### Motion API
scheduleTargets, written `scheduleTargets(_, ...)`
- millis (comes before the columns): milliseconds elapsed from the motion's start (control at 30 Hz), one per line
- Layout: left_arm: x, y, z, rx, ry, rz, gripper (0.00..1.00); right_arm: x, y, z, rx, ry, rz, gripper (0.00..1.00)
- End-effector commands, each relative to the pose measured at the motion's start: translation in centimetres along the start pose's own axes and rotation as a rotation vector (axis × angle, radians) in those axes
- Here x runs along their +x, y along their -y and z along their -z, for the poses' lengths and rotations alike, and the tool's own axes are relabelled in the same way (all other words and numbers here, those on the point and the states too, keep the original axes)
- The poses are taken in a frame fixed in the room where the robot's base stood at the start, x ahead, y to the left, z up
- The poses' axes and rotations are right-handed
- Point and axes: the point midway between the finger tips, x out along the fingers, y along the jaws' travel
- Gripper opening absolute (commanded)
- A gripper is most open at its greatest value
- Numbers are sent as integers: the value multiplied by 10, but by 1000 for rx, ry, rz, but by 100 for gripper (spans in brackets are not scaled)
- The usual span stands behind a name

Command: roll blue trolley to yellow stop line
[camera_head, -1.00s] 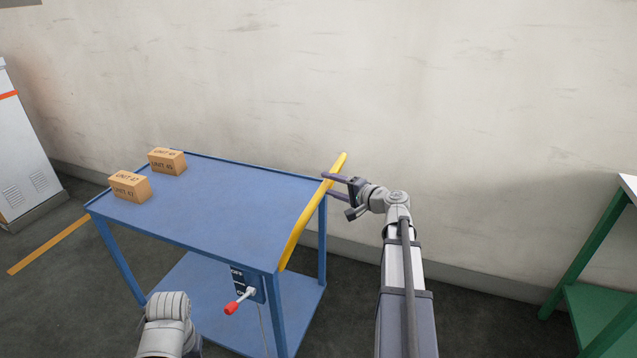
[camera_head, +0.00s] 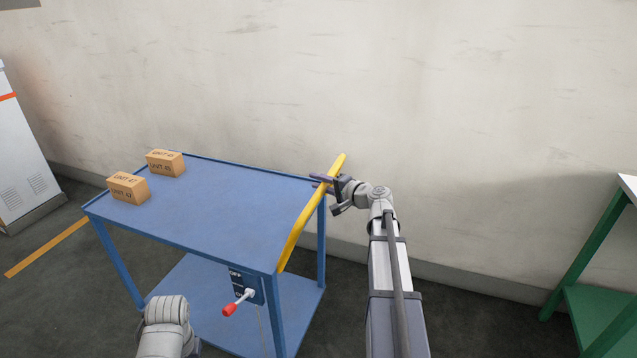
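The blue trolley (camera_head: 222,213) stands on the dark floor left of centre, with a slanting yellow push handle (camera_head: 298,232) along its right end. The yellow stop line (camera_head: 47,248) lies on the floor to the left, apart from the trolley. My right gripper (camera_head: 320,182) is at the upper part of the handle. Its fingers reach across the handle, with their tips showing just left of it. The handle partly hides the fingers, so I cannot tell whether they grip it. Part of my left arm shows at the bottom; its gripper is out of view.
Two cardboard boxes (camera_head: 128,188) (camera_head: 165,163) sit on the trolley's top at the left. A red-tipped lever (camera_head: 237,304) sticks out from a panel on the trolley's near side. A white cabinet (camera_head: 24,160) stands far left, a green bench (camera_head: 592,262) right, a wall behind.

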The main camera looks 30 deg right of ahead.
Motion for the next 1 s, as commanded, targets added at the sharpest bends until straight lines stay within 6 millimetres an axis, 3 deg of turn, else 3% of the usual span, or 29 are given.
scheduleTargets(267,0,0,0,0,0,0,50,0,0,0,0,0,0,0)
scheduleTargets(1000,0,0,0,0,0,0,50,0,0,0,-1,0,-1,0)
